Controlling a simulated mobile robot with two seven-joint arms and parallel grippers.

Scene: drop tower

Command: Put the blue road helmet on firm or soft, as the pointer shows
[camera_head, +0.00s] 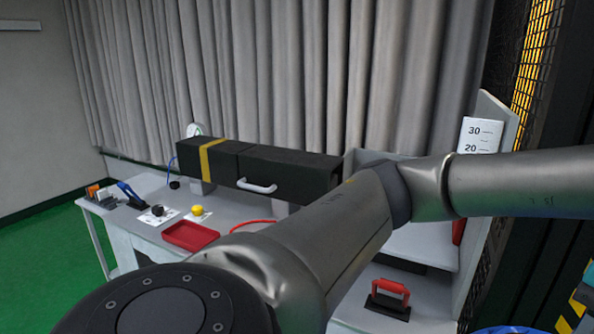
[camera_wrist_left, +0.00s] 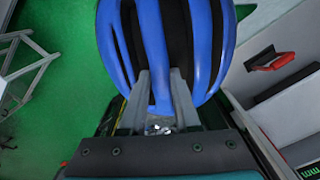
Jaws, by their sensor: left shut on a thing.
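The blue road helmet (camera_wrist_left: 205,45) fills the top middle of the left wrist view, with dark vents between its blue ribs. My left gripper (camera_wrist_left: 162,95) is shut on its near edge. In the head view only a blue curved edge (camera_head: 505,329) shows at the bottom right, too little to name surely. A small white dial (camera_head: 194,130) stands behind the long black box; its pointer is too small to read. A black knob (camera_head: 158,211) and a yellow knob (camera_head: 198,210) sit on white cards on the bench. No firm or soft label is readable. My right gripper is out of view.
The black box with a yellow band (camera_head: 265,166) lies above the bench. A red tray (camera_head: 190,236) is on the bench. A red handle (camera_head: 388,291) and a scale card (camera_head: 478,138) are at the right. My arm crosses and hides much of the middle.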

